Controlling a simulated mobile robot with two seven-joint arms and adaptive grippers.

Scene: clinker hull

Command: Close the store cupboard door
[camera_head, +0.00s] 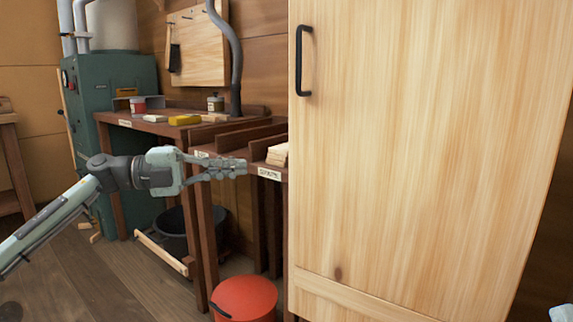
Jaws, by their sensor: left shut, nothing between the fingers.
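The store cupboard door (430,150) is a tall, pale wooden panel filling the right half of the view. Its black bar handle (299,62) is upright near the door's upper left edge. The cupboard's inside and any gap behind the door are hidden, so I cannot tell how far it stands open. My left gripper (244,168) is shut and empty, pointing right. In the picture it is left of the door's left edge and below the handle, apart from both. My right gripper is not in view; a small pale piece at the bottom right corner may be part of my right arm.
A dark wooden bench with slotted racks (233,136) stands behind my left gripper. A red round container (244,300) sits on the floor by the door's lower left. A black bucket (172,232) is under the bench. Open floor lies at lower left.

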